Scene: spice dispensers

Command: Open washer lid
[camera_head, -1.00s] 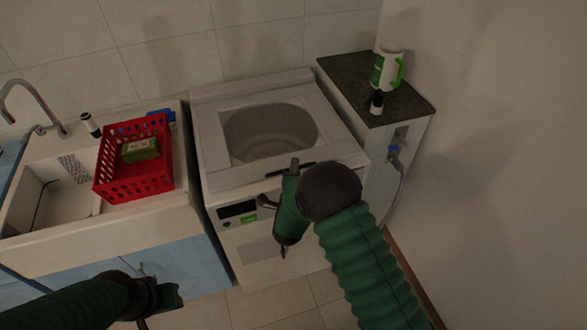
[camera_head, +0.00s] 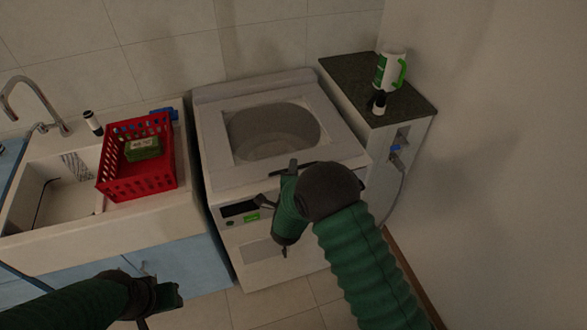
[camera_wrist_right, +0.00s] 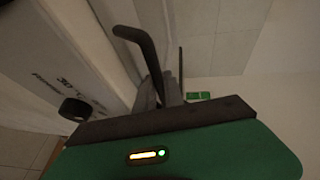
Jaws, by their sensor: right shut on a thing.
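The white top-loading washer (camera_head: 258,240) stands in the middle of the head view. Its lid (camera_head: 225,180) lies flat on top, with a large window through which the round drum shows.
A red basket (camera_head: 120,185) holding a green-white box (camera_head: 143,148) stands on the sink counter (camera_head: 185,215) at left. A dark-topped cabinet (camera_head: 345,73) at right carries a white-green jug (camera_head: 391,70) and a small dark bottle (camera_head: 378,102). A wall closes the right side.

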